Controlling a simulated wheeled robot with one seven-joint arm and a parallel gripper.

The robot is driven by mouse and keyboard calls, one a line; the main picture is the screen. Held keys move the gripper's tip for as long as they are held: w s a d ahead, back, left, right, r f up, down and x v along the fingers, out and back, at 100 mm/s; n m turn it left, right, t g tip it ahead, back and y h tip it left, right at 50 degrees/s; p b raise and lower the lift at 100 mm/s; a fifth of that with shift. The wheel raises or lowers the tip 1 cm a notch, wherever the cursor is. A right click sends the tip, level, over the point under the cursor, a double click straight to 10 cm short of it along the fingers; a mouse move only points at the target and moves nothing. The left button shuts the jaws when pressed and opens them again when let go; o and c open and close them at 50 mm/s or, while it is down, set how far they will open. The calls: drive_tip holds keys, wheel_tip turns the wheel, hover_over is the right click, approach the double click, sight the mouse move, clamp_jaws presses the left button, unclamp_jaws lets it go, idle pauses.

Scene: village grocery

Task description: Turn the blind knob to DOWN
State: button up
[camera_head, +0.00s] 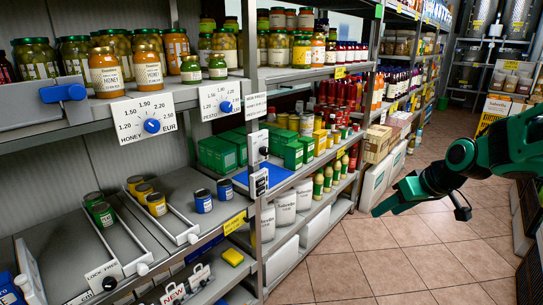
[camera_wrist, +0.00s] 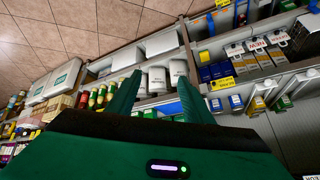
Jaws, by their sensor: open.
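On the shelf post in the head view, a small white panel (camera_head: 258,148) carries a dark round knob (camera_head: 264,151). Its lettering is too small to read, so I cannot tell whether this is the blind knob or which way it points. A second small panel with dark parts (camera_head: 259,183) is just below it. My gripper (camera_head: 400,198) hangs over the aisle, right of the post and well apart from it. In the wrist view my gripper (camera_wrist: 158,76) has its two green fingers spread, with nothing held between them.
Blue dial knobs for honey (camera_head: 152,126) and pesto (camera_head: 225,106) sit on the shelf edge at left. A black knob (camera_head: 109,283) is by a lock label at lower left. Shelves of jars and boxes line the left. The tiled floor (camera_head: 390,255) is clear.

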drive_tip(key=w+a+n+t+y, duration=0.2)
drive_tip(key=w+a+n+y, duration=0.15)
drive_tip(key=w+a, duration=0.8)
drive_tip(key=n+t+y, duration=0.2)
drive_tip(key=t+y, duration=0.1)
drive_tip(key=y, duration=0.4)
approach(267, 152)
drive_tip(key=shift+m, duration=0.25)
drive_tip(key=x, duration=0.9)
